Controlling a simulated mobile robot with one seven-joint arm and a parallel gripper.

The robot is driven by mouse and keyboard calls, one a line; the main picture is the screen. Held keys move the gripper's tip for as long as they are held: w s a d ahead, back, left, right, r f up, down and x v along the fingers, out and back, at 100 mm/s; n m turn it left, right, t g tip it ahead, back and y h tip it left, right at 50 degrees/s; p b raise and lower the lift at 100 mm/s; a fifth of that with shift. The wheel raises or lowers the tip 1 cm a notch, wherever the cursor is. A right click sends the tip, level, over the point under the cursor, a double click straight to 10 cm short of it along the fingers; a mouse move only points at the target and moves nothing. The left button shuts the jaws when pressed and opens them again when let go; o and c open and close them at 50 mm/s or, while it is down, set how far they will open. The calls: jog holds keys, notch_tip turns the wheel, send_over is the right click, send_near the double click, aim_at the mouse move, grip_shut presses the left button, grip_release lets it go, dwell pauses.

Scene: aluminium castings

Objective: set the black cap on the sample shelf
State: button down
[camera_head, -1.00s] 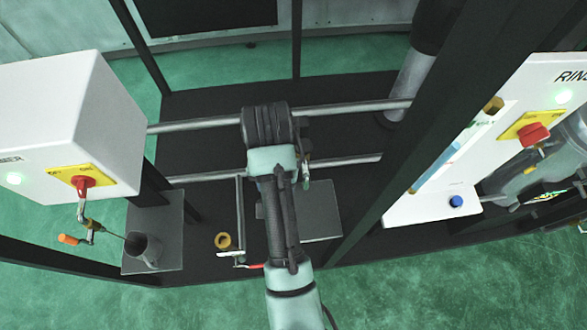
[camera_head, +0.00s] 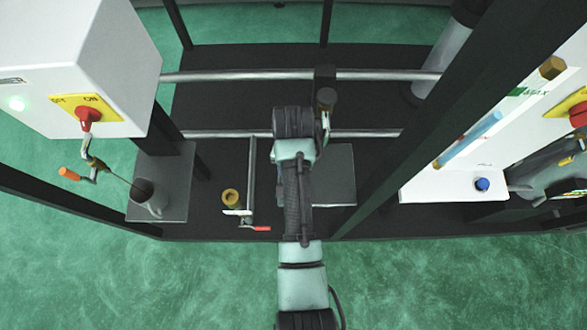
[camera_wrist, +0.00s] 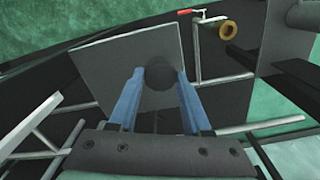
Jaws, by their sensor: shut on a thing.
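My gripper (camera_wrist: 158,82) is shut on the black cap (camera_wrist: 160,78), a dark round piece between the two blue fingertips in the wrist view. In that view the cap overlaps the edge of a grey square plate (camera_wrist: 115,50). This plate may be the sample shelf; no label shows. The plate also appears in the head view (camera_head: 335,185), partly behind my wrist. My wrist hides the fingertips and the cap there. I cannot tell how high the cap is above the plate.
A brass ring (camera_head: 231,198) and a red-handled valve (camera_head: 257,228) are left of the plate. Two horizontal rails (camera_head: 220,134) cross behind. Another grey plate (camera_head: 172,208) bears a mug (camera_head: 147,197). A dark slanted post (camera_head: 455,95) and a white panel with a blue knob (camera_head: 482,184) stand right.

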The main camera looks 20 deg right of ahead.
jog(key=shift+f, duration=1.5)
jog(key=shift+f, duration=0.15)
jog(key=shift+c, duration=1.8)
grip_release()
notch_tip(320, 180, up, 12)
jog(key=shift+r, duration=0.2)
